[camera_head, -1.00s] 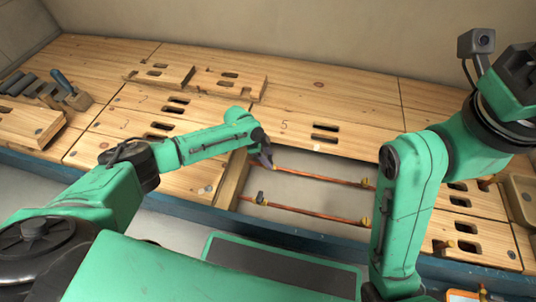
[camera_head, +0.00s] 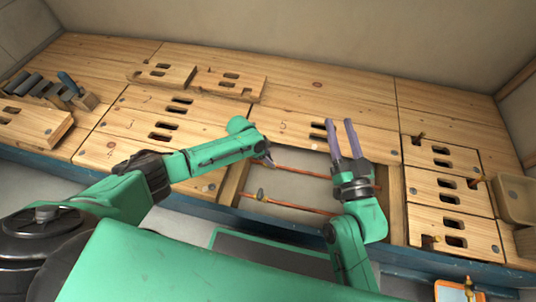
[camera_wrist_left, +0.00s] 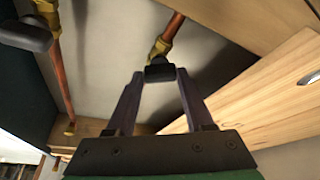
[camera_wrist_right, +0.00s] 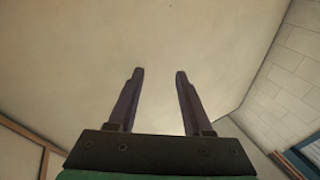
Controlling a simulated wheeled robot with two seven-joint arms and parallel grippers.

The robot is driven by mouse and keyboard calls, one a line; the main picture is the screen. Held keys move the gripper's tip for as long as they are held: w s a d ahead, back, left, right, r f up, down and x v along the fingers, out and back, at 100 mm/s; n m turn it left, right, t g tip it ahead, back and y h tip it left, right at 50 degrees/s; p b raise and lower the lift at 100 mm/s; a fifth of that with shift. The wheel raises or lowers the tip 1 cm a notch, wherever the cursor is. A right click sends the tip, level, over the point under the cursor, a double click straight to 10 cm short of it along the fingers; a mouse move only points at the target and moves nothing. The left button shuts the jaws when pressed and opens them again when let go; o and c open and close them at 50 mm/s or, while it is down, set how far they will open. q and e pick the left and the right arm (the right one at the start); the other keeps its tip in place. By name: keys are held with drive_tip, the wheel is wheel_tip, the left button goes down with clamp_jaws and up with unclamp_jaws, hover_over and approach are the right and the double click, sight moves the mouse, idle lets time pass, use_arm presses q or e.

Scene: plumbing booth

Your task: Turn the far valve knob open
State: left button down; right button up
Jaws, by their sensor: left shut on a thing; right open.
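The far valve knob (camera_wrist_left: 160,72) is a small black handle on a brass valve on the far copper pipe (camera_head: 310,173). In the left wrist view it sits between my left fingertips, lying roughly across its pipe. My left gripper (camera_head: 268,160) is shut on this knob and mostly hides it in the head view. The near valve (camera_head: 261,195) has a similar black knob (camera_wrist_left: 25,35), free of any gripper. My right gripper (camera_head: 340,122) is open and empty, its fingers pointing up above the right part of the pipe opening. The right wrist view shows its fingers (camera_wrist_right: 160,73) against bare wall.
The pipes lie in a recess between wooden panels with slots (camera_head: 325,128). Wooden panels with brass fittings (camera_head: 447,180) lie to the right. A back wall (camera_head: 300,40) closes the bench.

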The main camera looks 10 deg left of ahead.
use_arm(q)
drive_tip(key=shift+n+p, duration=0.5)
drive_tip(key=shift+s+n+t+p, duration=0.1)
drive_tip(key=shift+n+t+p, duration=0.2)
drive_tip(key=shift+n+p, duration=0.15)
use_arm(e)
drive_tip(key=s+a+f+g+h, duration=0.1)
drive_tip(key=s+f+g, duration=0.2)
drive_tip(key=s+f, duration=0.45)
drive_tip(key=s+f+g, duration=0.4)
drive_tip(key=f, duration=0.7)
use_arm(q)
drive_tip(key=n+p, duration=0.1)
drive_tip(key=n+y+p, duration=0.1)
drive_tip(key=n+p, duration=0.1)
drive_tip(key=shift+s+d+r+t, duration=0.1)
drive_tip(key=shift+d+r+t, duration=0.1)
drive_tip(key=shift+t, duration=0.2)
drive_tip(key=shift+f+n+y+p, duration=0.1)
drive_tip(key=shift+n+y+p, duration=0.35)
drive_tip(key=shift+n, duration=0.4)
drive_tip(key=shift+f+n+t+y+p, duration=0.1)
drive_tip(key=shift+n+t+y+p, duration=0.2)
drive_tip(key=shift+n, duration=0.6)
drive_tip(key=shift+d+n+y, duration=0.1)
drive_tip(key=shift+n+y, duration=0.55)
drive_tip(key=shift+n, duration=1.15)
use_arm(e)
drive_tip(key=shift+g, duration=0.4)
drive_tip(key=shift+r, duration=2.6)
